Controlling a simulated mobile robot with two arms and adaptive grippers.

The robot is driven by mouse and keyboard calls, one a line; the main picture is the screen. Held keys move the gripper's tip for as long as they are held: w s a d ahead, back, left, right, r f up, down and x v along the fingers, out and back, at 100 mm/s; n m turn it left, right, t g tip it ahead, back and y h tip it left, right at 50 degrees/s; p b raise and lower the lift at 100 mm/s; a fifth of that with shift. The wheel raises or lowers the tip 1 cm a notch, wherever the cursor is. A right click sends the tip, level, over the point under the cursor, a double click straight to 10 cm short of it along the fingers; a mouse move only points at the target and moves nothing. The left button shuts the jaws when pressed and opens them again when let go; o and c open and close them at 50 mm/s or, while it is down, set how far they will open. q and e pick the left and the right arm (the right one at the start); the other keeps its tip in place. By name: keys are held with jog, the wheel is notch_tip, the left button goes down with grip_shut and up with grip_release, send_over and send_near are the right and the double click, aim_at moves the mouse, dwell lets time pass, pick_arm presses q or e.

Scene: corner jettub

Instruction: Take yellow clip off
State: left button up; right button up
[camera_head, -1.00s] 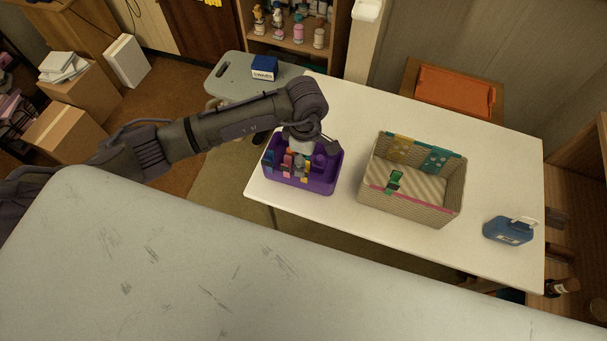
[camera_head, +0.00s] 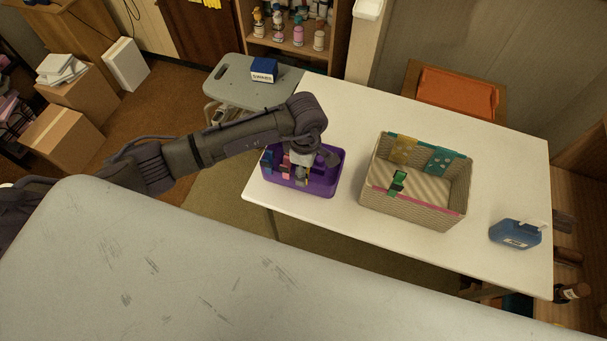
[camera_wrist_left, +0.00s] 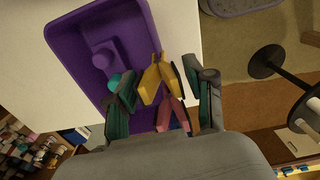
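My left gripper (camera_wrist_left: 160,72) is open, with one finger on each side of the yellow clip. A gap shows on the left finger's side; contact on the right side is unclear. In the head view my left gripper (camera_head: 304,163) is low over the bin and partly hides the clips. My right gripper is not in view.
A woven basket (camera_head: 418,207) with a green clip (camera_head: 398,182), a yellow piece (camera_head: 402,150) and a teal piece (camera_head: 441,161) stands right of the bin. A blue container (camera_head: 515,235) is at the table's right end. A grey surface (camera_head: 200,270) fills the foreground.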

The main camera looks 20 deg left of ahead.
pick_arm(q)
grip_shut()
notch_tip(320, 180, up, 7)
jog(key=p, duration=0.4)
dwell(0.7)
